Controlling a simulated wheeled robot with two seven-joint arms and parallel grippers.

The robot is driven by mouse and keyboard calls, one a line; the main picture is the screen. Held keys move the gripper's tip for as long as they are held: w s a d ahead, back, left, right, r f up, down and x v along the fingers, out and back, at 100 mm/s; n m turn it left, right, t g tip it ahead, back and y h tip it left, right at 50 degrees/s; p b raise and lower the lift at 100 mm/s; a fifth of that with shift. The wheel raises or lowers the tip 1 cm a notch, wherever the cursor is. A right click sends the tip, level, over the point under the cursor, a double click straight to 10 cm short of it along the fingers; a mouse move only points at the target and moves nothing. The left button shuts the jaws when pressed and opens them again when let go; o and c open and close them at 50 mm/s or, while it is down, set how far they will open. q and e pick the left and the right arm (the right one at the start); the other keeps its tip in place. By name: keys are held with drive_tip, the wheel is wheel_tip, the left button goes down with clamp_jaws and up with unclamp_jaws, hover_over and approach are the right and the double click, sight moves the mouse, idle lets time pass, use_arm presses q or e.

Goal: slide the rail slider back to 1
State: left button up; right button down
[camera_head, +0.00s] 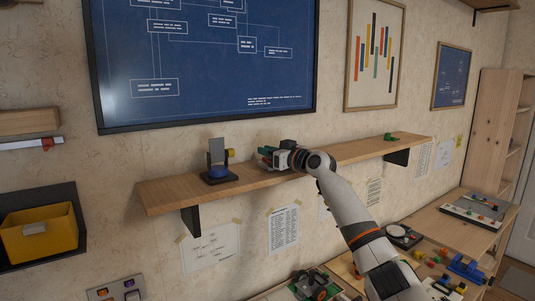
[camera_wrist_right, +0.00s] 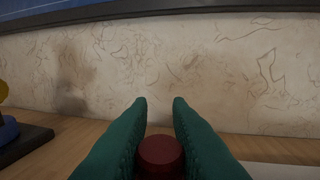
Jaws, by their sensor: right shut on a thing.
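My right gripper (camera_head: 266,155) reaches over the wooden wall shelf (camera_head: 350,153), with its green fingers pointing left. In the right wrist view, its two fingers (camera_wrist_right: 160,125) are shut on a dark red round knob (camera_wrist_right: 160,155), which looks like the knob of the rail slider. A pale strip (camera_wrist_right: 285,171) shows at the lower right of that view and may be part of the rail. The gripper and arm hide the knob in the head view. No number marks can be read. My left gripper is not in view.
A dark stand with a blue base (camera_head: 218,173) and a yellow knob is on the shelf, left of my right gripper. A small green object (camera_head: 390,137) lies farther right. A framed blue board (camera_head: 205,60) hangs above. A cluttered workbench (camera_head: 420,232) is below right.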

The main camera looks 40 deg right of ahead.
drive_tip(key=shift+a+f, duration=0.1)
drive_tip(key=c, duration=1.5)
unclamp_jaws()
drive_tip(key=shift+a, duration=0.1)
drive_tip(key=shift+o, duration=0.9)
drive_tip(key=shift+w, duration=0.1)
drive_tip(key=shift+a, duration=0.1)
drive_tip(key=shift+s, duration=0.3)
drive_tip(key=s+d+b, duration=0.1)
drive_tip(key=s+b, duration=0.5)
drive_tip(key=s, duration=0.5)
drive_tip(key=shift+s, duration=0.2)
